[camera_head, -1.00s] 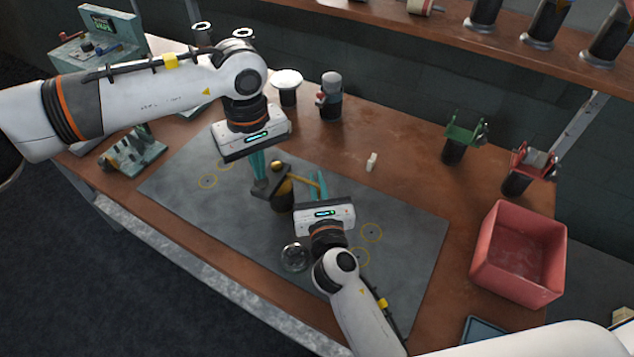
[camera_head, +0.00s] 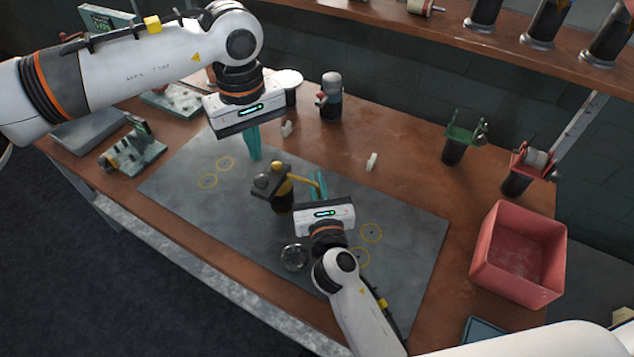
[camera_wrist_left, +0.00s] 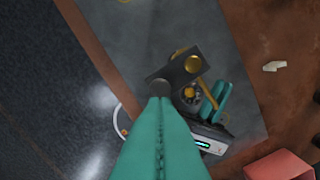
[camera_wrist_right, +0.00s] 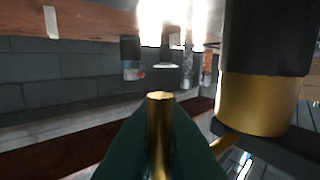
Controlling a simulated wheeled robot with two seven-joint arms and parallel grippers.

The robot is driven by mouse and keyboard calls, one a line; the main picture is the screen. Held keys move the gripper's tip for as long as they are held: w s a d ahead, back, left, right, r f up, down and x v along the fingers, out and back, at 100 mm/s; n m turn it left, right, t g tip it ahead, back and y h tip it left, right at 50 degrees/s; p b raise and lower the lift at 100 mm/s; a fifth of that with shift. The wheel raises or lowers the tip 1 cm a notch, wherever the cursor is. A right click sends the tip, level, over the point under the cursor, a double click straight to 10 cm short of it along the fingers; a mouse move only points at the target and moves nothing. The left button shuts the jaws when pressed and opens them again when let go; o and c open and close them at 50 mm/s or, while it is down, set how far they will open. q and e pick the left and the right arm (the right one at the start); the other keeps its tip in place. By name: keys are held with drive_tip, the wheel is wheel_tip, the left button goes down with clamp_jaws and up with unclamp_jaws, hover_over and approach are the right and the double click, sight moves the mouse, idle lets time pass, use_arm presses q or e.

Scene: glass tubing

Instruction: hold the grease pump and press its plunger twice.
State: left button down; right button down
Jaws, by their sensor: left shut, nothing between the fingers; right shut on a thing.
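The grease pump (camera_head: 281,199) stands on the grey mat, with a dark body, a dark head and brass-coloured parts. My right gripper (camera_head: 318,187) is shut on the pump's thin brass arm, to the right of the body. The right wrist view shows this brass rod (camera_wrist_right: 160,125) between the teal fingers, with the dark and brass pump body close on the right. My left gripper (camera_head: 254,157) is shut and empty, raised above and left of the pump, apart from it. The left wrist view shows the pump head (camera_wrist_left: 178,70) beyond its closed fingertips. How far the plunger is down, I cannot tell.
A clear glass piece (camera_head: 294,257) lies on the mat near my right wrist. A small white piece (camera_head: 372,161) lies behind. A red bin (camera_head: 517,285) stands at the right. Dark holders (camera_head: 454,151) line the back. The mat's left part is clear.

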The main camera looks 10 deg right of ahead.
use_arm(q)
drive_tip(key=shift+r, duration=0.5)
drive_tip(key=shift+r, duration=0.1)
wheel_tip(320, 180, up, 12)
idle(0.4)
use_arm(e)
drive_tip(key=c, duration=1.5)
unclamp_jaws()
drive_tip(key=shift+s, duration=0.1)
drive_tip(key=s, duration=1.2)
drive_tip(key=shift+a, duration=0.25)
